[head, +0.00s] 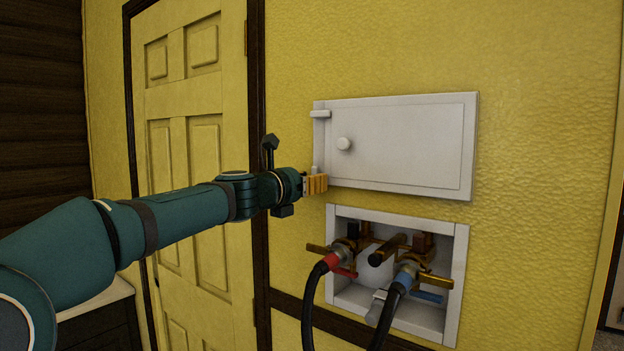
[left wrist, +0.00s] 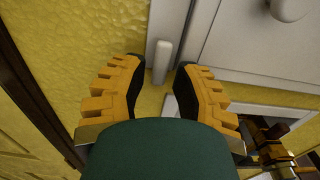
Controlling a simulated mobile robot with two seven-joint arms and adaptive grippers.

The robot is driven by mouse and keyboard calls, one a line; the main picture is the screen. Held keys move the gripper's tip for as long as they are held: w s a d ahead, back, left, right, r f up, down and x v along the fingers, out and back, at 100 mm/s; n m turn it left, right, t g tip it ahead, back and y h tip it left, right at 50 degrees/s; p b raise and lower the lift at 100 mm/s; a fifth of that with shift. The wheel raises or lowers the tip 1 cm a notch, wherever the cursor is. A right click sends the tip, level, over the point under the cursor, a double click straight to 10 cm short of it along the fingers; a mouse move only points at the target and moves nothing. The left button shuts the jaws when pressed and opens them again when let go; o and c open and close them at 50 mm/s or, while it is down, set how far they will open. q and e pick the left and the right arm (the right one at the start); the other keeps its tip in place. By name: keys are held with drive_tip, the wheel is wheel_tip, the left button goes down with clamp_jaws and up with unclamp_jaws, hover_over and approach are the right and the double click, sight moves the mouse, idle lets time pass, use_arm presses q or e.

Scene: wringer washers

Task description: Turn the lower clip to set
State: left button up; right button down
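The white cabinet door (head: 410,145) is closed on the yellow wall. The lower clip (left wrist: 162,60) is a small white bar at the door's lower left corner and stands upright. In the head view only a small upper part of it (head: 315,169) shows above my fingers. The upper clip (head: 320,113) lies horizontal at the door's upper left edge. My left gripper (head: 317,184) is at the lower clip. In the left wrist view its yellow fingers (left wrist: 160,68) are open, one on each side of the clip, with gaps visible. My right gripper is not in view.
A round white knob (head: 344,143) sticks out of the door. Below is an open white recessed box (head: 455,285) with brass valves, a red-collared hose (head: 309,300) and a blue-collared hose (head: 392,305). A yellow panelled door (head: 190,130) stands to the left.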

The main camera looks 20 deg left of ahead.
use_arm(q)
drive_tip(key=shift+w+d, duration=0.2)
drive_tip(key=shift+w, duration=0.3)
clamp_jaws()
